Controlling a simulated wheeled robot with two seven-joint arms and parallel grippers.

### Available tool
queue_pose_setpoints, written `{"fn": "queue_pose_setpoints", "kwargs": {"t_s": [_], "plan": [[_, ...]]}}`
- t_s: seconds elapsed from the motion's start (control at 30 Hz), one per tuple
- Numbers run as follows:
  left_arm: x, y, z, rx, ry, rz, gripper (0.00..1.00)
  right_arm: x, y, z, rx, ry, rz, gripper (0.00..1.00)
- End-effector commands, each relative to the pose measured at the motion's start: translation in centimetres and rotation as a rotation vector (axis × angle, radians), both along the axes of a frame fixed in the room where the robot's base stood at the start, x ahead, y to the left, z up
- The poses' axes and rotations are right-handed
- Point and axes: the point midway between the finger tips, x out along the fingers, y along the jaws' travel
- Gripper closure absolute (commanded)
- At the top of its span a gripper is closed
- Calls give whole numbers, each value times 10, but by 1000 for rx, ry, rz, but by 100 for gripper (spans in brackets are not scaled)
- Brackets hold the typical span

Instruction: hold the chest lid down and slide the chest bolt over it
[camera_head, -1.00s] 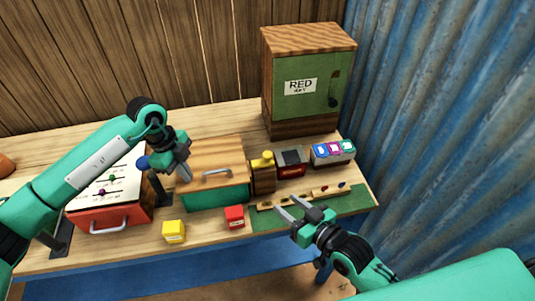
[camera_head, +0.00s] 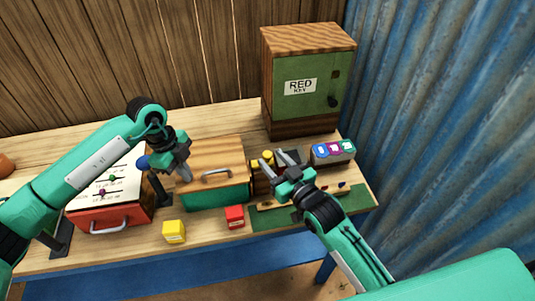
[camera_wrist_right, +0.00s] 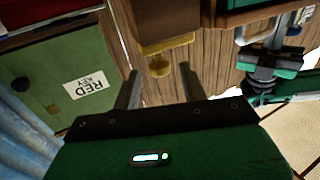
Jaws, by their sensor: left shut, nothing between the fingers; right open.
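The teal chest (camera_head: 218,197) has a wooden lid (camera_head: 222,157) with a grey handle, and the lid lies flat on it. My left gripper (camera_head: 187,177) is shut and empty, its tip at the lid's left part; I cannot tell if it touches. The yellow chest bolt (camera_head: 267,155) is on a wooden block just right of the chest. In the right wrist view the bolt's yellow knob (camera_wrist_right: 158,66) shows ahead of my open right gripper (camera_wrist_right: 160,74), roughly between the fingers. In the head view my right gripper (camera_head: 272,158) partly hides the block.
A yellow cube (camera_head: 174,232) and a red cube (camera_head: 235,217) stand in front of the chest. A green mat (camera_head: 355,203) lies at front right.

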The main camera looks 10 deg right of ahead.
Motion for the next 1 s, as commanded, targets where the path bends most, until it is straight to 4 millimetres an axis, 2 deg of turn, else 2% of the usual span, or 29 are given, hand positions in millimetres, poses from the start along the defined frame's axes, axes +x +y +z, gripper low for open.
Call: {"fn": "queue_pose_setpoints", "kwargs": {"t_s": [0.1,0.23,0.63,0.83,0.87,1.0], "plan": [[0,0,-1,0,1,0,100,15,6,0,0,-1,0,57],[0,0,-1,0,1,0,100,25,11,0,0,0,0,57],[0,0,-1,0,1,0,100,30,13,0,0,1,1,57],[0,0,-1,1,1,1,100,30,13,0,0,1,0,96],[0,0,-1,1,1,1,100,30,13,0,0,1,0,100],[0,0,-1,1,1,1,100,30,13,0,0,1,0,100]]}}
